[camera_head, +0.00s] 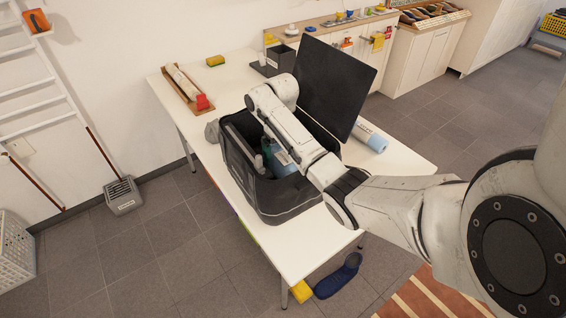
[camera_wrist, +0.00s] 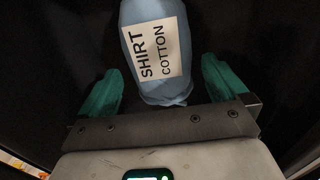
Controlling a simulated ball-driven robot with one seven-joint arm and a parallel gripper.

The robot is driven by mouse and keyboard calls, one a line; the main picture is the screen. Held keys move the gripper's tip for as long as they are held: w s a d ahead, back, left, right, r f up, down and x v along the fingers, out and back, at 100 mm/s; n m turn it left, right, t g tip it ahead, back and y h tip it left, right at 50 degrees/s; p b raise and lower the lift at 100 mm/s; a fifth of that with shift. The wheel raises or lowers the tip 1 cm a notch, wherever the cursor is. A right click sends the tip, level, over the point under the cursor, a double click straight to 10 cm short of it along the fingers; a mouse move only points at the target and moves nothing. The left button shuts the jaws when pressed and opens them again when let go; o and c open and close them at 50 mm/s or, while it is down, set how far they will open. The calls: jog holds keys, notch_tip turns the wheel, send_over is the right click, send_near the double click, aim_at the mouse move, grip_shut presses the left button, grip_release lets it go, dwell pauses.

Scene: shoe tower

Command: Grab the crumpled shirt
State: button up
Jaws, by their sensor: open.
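The shirt (camera_wrist: 150,14) is a light blue bundle with a white label reading "SHIRT COTTON", seen in the wrist view. In the head view it shows as a blue patch (camera_head: 284,160) inside a large black open bag (camera_head: 285,195) on the white table. My gripper (camera_wrist: 161,66) is open, with one green finger on each side of the shirt's lower half. Dark gaps show between the fingers and the cloth, so I see no clear grip. In the head view my gripper (camera_head: 268,148) is down inside the bag, partly hidden by the arm.
The bag's black lid (camera_head: 336,85) stands raised behind the arm. A blue roll (camera_head: 370,137) lies right of the bag. A wooden tray (camera_head: 188,90) and a yellow sponge (camera_head: 215,61) sit at the table's far left. A dark blue shoe (camera_head: 338,277) lies on the floor.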

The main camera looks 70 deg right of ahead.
aim_at(282, 154)
jog(key=shift+f+p, duration=0.3)
jog(key=shift+f, duration=2.3)
jog(key=shift+c, duration=0.5)
jog(key=c, duration=0.8)
